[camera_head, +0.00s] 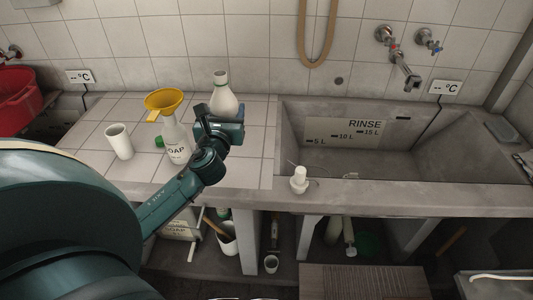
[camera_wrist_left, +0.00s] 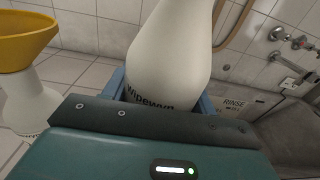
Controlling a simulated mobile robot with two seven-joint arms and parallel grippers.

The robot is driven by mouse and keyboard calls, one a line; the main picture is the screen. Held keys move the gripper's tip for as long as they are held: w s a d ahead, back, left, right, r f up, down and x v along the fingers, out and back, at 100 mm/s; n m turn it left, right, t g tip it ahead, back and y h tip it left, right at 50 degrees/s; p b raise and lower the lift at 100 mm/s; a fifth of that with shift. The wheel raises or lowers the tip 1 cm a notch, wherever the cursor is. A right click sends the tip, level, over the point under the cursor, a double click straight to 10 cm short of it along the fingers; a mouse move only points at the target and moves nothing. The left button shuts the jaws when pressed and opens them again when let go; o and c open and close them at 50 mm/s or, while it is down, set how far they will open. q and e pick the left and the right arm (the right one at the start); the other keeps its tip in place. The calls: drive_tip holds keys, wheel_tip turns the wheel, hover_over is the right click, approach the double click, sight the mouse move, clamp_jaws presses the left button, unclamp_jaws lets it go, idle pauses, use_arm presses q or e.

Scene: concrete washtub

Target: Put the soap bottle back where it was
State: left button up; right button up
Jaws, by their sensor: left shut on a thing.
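A white bottle marked "OAP" (camera_head: 177,143), its first letter out of sight, stands on the tiled counter with a yellow funnel (camera_head: 164,101) in its neck. Both show at the left of the left wrist view, the bottle (camera_wrist_left: 30,105) below the funnel (camera_wrist_left: 24,38). My left gripper (camera_head: 222,112) is right of it, shut on a white bottle marked "Wipewyn" (camera_head: 222,98). That bottle (camera_wrist_left: 170,55) is upright between blue fingers in the left wrist view. My wrist hides its base, so I cannot tell whether it touches the counter. My right gripper is not in view.
A white cup (camera_head: 119,142) and a green cap (camera_head: 159,141) are on the counter. A white pump head (camera_head: 299,181) stands on the washtub's front edge. The concrete washtub (camera_head: 345,181) with a "RINSE" plate (camera_head: 358,131) is on the right. A red tub (camera_head: 15,98) is far left.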

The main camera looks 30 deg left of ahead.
use_arm(q)
drive_tip(key=f+b, duration=0.1)
drive_tip(key=f, duration=0.2)
drive_tip(key=w+f+b, duration=0.1)
drive_tip(key=f+b, duration=0.1)
drive_tip(key=f, duration=0.1)
drive_tip(key=w+f+b, duration=0.1)
drive_tip(key=f, duration=0.2)
drive_tip(key=shift+w+a+f, duration=0.15)
drive_tip(key=shift+a+f, duration=0.25)
drive_tip(key=shift+f, duration=0.2)
drive_tip(key=o, duration=1.2)
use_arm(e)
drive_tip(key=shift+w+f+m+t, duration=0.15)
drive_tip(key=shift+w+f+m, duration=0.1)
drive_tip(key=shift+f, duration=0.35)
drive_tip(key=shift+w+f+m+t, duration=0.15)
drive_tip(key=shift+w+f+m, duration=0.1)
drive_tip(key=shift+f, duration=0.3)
use_arm(q)
drive_tip(key=shift+o, duration=0.2)
